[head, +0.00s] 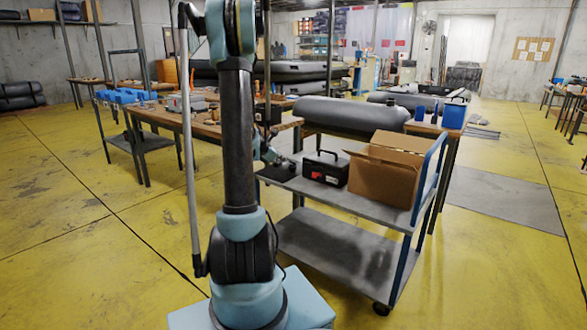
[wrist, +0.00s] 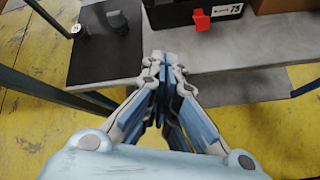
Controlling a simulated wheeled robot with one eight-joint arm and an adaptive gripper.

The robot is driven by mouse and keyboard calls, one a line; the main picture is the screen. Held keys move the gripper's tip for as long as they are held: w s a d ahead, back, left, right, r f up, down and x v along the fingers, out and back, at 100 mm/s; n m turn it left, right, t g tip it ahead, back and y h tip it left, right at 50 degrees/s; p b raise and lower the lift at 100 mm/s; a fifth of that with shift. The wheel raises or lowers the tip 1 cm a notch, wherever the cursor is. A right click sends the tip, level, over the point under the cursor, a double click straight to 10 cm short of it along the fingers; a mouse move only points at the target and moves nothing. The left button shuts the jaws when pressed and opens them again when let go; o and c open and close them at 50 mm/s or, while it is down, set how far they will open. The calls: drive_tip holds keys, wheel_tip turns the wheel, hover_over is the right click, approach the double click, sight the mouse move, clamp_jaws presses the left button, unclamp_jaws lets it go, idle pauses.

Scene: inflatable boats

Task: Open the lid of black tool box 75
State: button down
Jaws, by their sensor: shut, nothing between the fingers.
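The black tool box (head: 325,169) stands on the top shelf of a grey cart, its lid down and a handle on top. In the wrist view the lower front of the tool box (wrist: 192,14) shows at the top edge, with a white label reading 75 and a red latch (wrist: 201,20). The lid is out of that view. My gripper (wrist: 163,60) is shut and empty, short of the tool box front and apart from it, over the near edge of the cart. In the head view my arm hides most of the gripper.
The cart (head: 305,189) has a lower shelf. An open cardboard box (head: 385,172) stands right of the tool box. A black mat (wrist: 103,50) with a dark grey object (wrist: 98,44) lies to the left. A wooden workbench (head: 190,120) stands behind.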

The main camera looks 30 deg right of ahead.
sight(309, 161)
drive_tip(key=w+d+f+n, duration=0.1)
drive_tip(key=d+f, duration=0.2)
drive_tip(key=d, duration=0.2)
drive_tip(key=w+d+f+n+h, duration=0.1)
drive_tip(key=w+d+f, duration=0.1)
drive_tip(key=d, duration=0.3)
drive_tip(key=w+d+f+n, duration=0.2)
drive_tip(key=d+f, duration=0.2)
drive_tip(key=d, duration=0.1)
drive_tip(key=shift+w+h, duration=0.2)
drive_tip(key=shift+h, duration=0.2)
drive_tip(key=shift+w+d, duration=0.25)
drive_tip(key=shift+d, duration=0.4)
drive_tip(key=shift+w+d, duration=0.25)
drive_tip(key=shift+d, duration=0.35)
drive_tip(key=shift+d+r, duration=0.15)
drive_tip(key=shift+r, duration=1.5)
drive_tip(key=shift+r, duration=0.15)
drive_tip(key=r, duration=0.2)
drive_tip(key=shift+w+d+r, duration=0.15)
drive_tip(key=shift+d+r, duration=0.15)
drive_tip(key=shift+d, duration=0.1)
